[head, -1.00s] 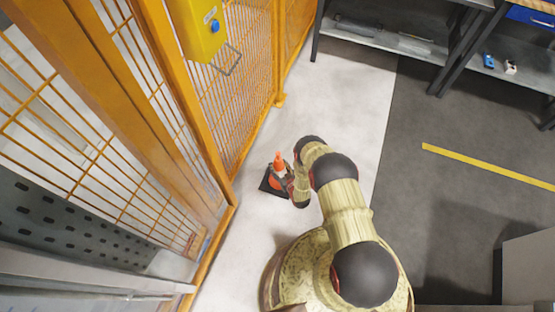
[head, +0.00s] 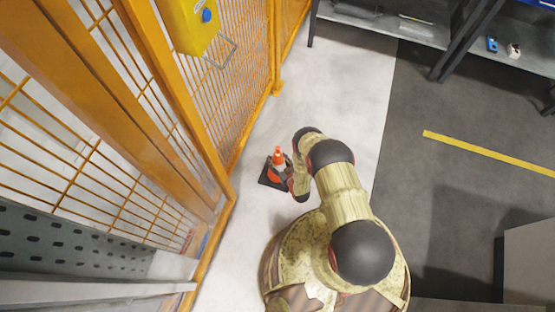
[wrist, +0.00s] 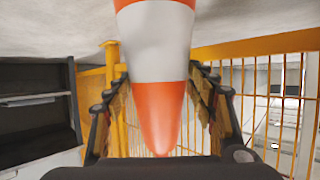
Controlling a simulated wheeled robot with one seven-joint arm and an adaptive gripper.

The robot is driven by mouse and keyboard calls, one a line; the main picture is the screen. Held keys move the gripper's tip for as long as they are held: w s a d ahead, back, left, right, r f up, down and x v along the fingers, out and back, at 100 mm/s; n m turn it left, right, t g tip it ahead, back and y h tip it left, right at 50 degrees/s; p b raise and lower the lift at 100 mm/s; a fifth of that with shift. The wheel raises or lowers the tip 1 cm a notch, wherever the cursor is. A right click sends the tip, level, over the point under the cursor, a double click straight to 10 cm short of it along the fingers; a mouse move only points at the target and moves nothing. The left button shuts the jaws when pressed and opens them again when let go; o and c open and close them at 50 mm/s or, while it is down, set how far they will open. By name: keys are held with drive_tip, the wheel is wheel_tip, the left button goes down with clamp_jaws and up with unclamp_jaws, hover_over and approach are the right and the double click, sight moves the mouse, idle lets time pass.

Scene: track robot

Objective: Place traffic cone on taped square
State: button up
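An orange and white traffic cone (head: 277,158) with a dark square base stands on the pale floor beside the yellow fence in the head view. My gripper is at its right side there, mostly hidden by my arm. In the wrist view, which appears upside down, the cone (wrist: 160,60) lies between the two fingers of my gripper (wrist: 158,70). The fingertips are very close to both sides of its white band. I cannot tell whether they touch it. A yellow tape strip (head: 488,152) lies on the dark floor at the right; no whole taped square shows.
The yellow mesh fence (head: 225,110) stands close to the cone's left, with a yellow box (head: 190,22) on it. Shelves (head: 380,22) stand at the back. A grey block (head: 530,260) is at lower right. The floor between cone and shelves is clear.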

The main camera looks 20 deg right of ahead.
drive_tip(key=shift+o, duration=1)
drive_tip(key=p+v, duration=0.4)
drive_tip(key=v, duration=0.8)
